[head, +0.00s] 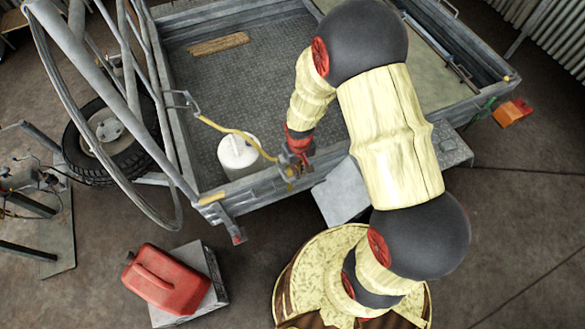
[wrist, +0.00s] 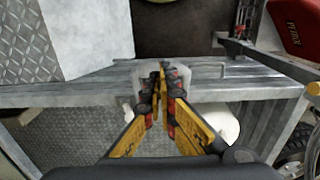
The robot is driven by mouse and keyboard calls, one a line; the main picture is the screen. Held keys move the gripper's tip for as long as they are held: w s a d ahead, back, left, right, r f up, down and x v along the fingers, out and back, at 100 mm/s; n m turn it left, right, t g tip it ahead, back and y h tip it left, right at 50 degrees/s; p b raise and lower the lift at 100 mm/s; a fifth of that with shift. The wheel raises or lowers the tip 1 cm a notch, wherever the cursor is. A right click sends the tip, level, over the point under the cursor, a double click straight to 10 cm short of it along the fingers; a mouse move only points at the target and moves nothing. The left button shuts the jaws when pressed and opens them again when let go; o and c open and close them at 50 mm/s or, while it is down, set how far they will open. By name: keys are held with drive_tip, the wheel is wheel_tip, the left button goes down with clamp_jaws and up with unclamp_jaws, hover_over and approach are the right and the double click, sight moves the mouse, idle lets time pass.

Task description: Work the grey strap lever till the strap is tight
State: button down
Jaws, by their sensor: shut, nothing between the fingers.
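A yellow strap (head: 235,134) runs from a bracket at the trailer's left wall, past a white drum (head: 238,152), to the front wall. My gripper (head: 290,172) is at the front wall of the trailer, at the strap's near end. In the wrist view my gripper (wrist: 160,75) is shut and empty, with its yellow fingers meeting over the wall top. Pale grey metal (wrist: 181,76) shows behind the fingertips; I cannot tell whether it is the strap lever. The lever is not clearly seen, and my gripper covers much of that spot. I cannot tell whether they touch.
The trailer's front wall (wrist: 75,92) crosses the wrist view. The drum also shows there (wrist: 224,122), right of my fingers. A wooden plank (head: 218,44) lies on the trailer bed.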

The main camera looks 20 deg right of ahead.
idle(0.3)
drive_tip(key=shift+f+b, duration=1.45)
drive_tip(key=shift+f, duration=0.55)
drive_tip(key=shift+w+f+b, duration=0.4)
drive_tip(key=shift+f, duration=0.3)
drive_tip(key=shift+s+r+p, duration=0.2)
drive_tip(key=shift+r+p, duration=0.9)
drive_tip(key=shift+r, duration=0.3)
drive_tip(key=shift+s+r+p, duration=0.2)
drive_tip(key=shift+r+p, duration=0.85)
drive_tip(key=shift+r, duration=0.3)
drive_tip(key=shift+f, duration=0.2)
